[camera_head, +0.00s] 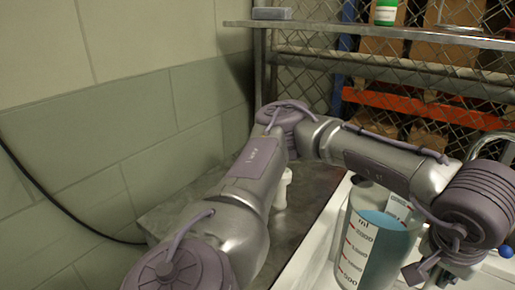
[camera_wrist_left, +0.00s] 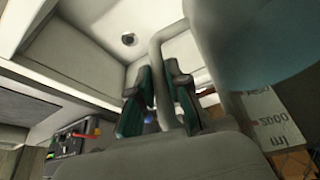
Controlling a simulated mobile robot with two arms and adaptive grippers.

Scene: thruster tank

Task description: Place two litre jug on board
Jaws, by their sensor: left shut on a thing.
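The two litre jug (camera_head: 377,250) is a clear vessel with red and black scale marks and blue liquid, at the lower right of the head view. My left gripper (camera_head: 434,262) is at its right side, partly cut off by the frame. In the left wrist view, the gripper (camera_wrist_left: 160,105) is shut on the jug's grey handle (camera_wrist_left: 163,62), which passes between its dark green fingers. The jug (camera_wrist_left: 268,48) fills the upper right there. My left forearm hides the jug's top in the head view. I cannot make out the board. My right gripper is not in view.
A white sink with a drain (camera_wrist_left: 128,40) shows in the left wrist view. A grey worktop (camera_head: 312,190) runs along the left wall, with a white fitting (camera_head: 283,188) on it. A metal shelf (camera_head: 400,36) holds a green bottle (camera_head: 386,12). A curved tap (camera_head: 490,138) stands at right.

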